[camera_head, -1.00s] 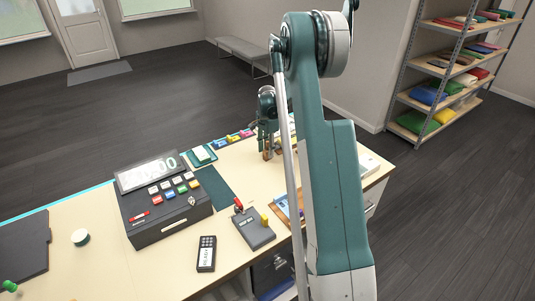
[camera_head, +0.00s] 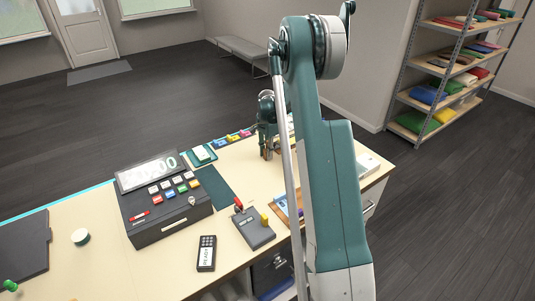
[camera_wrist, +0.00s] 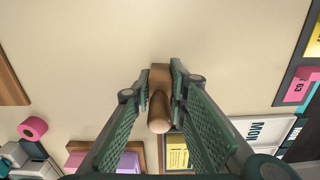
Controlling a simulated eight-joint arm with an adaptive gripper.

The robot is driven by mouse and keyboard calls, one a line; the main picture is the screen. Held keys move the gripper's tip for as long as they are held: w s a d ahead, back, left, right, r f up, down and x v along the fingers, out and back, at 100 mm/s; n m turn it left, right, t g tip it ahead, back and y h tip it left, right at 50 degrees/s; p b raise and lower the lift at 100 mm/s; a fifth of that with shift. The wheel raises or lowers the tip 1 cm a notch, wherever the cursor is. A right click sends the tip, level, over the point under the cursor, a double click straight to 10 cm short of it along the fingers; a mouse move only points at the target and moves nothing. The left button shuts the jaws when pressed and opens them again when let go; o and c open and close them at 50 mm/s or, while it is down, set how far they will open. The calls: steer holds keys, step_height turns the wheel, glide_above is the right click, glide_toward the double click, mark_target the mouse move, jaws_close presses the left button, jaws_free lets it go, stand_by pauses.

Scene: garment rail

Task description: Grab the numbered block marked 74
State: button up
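My gripper (camera_head: 269,152) is low over the far right part of the desk (camera_head: 110,270). In the wrist view, a brown wooden piece with a rounded end (camera_wrist: 159,112) stands between my gripper's fingers (camera_wrist: 161,77). I cannot tell whether the fingertips press on it or only flank it. No block reading 74 is legible. A pink block (camera_wrist: 301,86) with a number that looks like 63 lies at the right of the wrist view, apart from the fingers, near a yellow block (camera_wrist: 314,42). In the head view, a row of small coloured blocks (camera_head: 233,137) lies behind my gripper.
A cash register (camera_head: 165,203), a card reader (camera_head: 253,230) and a black handset (camera_head: 206,253) stand on the desk. The wrist view also shows a pink roll (camera_wrist: 33,128) and a card reading MON (camera_wrist: 258,130). Bare desk shows around the fingers.

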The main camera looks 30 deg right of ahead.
steer(key=shift+c, duration=1)
steer(key=shift+r, duration=5)
